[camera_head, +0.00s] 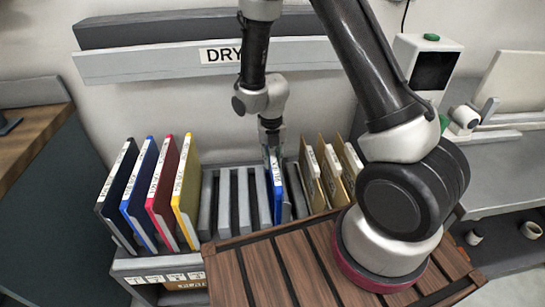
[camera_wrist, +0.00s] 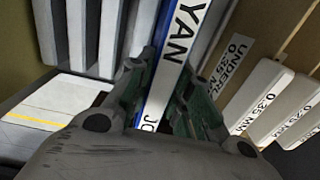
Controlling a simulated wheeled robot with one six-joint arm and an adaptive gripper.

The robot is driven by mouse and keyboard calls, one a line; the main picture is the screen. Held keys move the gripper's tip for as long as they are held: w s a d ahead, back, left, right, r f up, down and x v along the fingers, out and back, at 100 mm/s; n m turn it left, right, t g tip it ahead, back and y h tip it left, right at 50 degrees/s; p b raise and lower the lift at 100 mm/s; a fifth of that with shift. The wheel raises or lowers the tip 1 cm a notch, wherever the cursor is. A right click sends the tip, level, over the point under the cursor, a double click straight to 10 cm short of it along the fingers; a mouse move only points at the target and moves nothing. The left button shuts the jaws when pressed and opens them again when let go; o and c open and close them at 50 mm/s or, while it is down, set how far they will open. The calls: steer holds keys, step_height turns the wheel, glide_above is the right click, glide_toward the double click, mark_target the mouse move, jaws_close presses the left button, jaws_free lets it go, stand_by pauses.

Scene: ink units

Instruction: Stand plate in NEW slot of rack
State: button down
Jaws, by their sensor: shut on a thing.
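My gripper (camera_head: 271,138) is shut on a blue-edged plate (camera_head: 277,192) with a white label strip, gripped near its top. The plate stands close to upright among the grey dividers of the rack (camera_head: 207,205); its lower edge is hidden, so I cannot tell how deep it sits. In the wrist view my gripper (camera_wrist: 165,108) has a finger on each side of the plate (camera_wrist: 179,38), whose strip reads "YAN" and "JO", the rest cut off. No label reading NEW is legible.
Black, blue, red and yellow plates (camera_head: 184,190) stand at the rack's left. Tan sheets with white blocks (camera_head: 331,170) stand close to the right of the held plate. Empty grey slots lie to its left. A slatted wooden surface (camera_head: 270,270) is in front; a "DRY" rail (camera_head: 150,62) hangs behind.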

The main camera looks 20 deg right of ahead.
steer(key=shift+f, duration=0.3)
stand_by(0.4)
steer(key=c, duration=1.2)
jaws_free()
step_height(320, 180, up, 12)
steer(key=shift+a+f, duration=0.1)
steer(key=shift+a, duration=0.05)
steer(key=shift+r, duration=2.55)
